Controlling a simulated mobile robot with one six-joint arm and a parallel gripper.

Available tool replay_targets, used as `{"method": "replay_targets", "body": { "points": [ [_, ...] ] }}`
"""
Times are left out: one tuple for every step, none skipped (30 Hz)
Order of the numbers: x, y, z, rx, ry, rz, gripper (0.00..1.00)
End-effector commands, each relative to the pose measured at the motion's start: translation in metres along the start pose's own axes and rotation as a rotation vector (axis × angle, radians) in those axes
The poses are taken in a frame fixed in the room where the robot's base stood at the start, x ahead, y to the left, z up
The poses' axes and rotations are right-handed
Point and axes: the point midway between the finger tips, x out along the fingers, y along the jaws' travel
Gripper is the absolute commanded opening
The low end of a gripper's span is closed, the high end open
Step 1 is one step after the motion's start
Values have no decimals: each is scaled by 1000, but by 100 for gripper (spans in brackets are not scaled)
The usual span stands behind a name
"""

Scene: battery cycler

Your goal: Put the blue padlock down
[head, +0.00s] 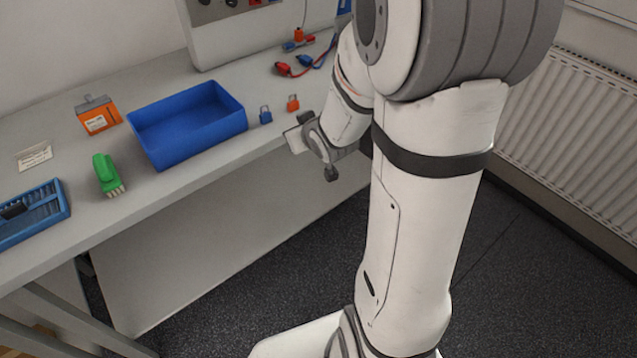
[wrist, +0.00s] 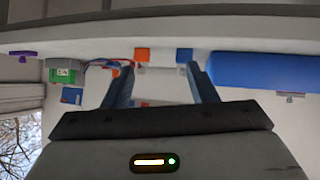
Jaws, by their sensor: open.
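The blue padlock (head: 265,115) stands on the bench just right of the blue bin, near the bench's front edge. It also shows in the wrist view (wrist: 184,55), close to the tip of the right-hand finger in the picture. My gripper (wrist: 161,72) is open, with nothing held between its two fingers. In the head view it is at the bench's front edge, to the right of the blue padlock and apart from it; its fingers are hard to make out there.
An orange padlock (head: 293,104) stands right of the blue one. The blue bin (head: 200,150) is on the left. Red and blue cable plugs (head: 284,69) lie behind.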

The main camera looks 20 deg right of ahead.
Motion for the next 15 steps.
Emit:
{"method": "replay_targets", "body": {
  "points": [
    [-15,-1,-2,5,-51,21,52],
    [-23,-2,0,11,-91,33,52],
    [-35,-3,2,19,-144,44,52],
    [-45,-5,5,28,-183,50,52],
    [-55,-8,8,38,-223,51,52],
    [-68,-14,11,38,-265,32,52],
    [-80,-12,16,54,-316,64,52],
    [-92,-13,19,69,-355,80,52],
    [-108,-19,24,87,-409,77,52],
    [-120,-24,28,98,-448,69,52],
    [-132,-29,32,110,-486,60,52],
    [-148,-36,37,122,-534,46,52],
    [-159,-41,41,132,-568,36,52],
    [-170,-46,44,139,-600,24,52],
    [-182,-52,49,149,-638,9,52]
  ]
}}
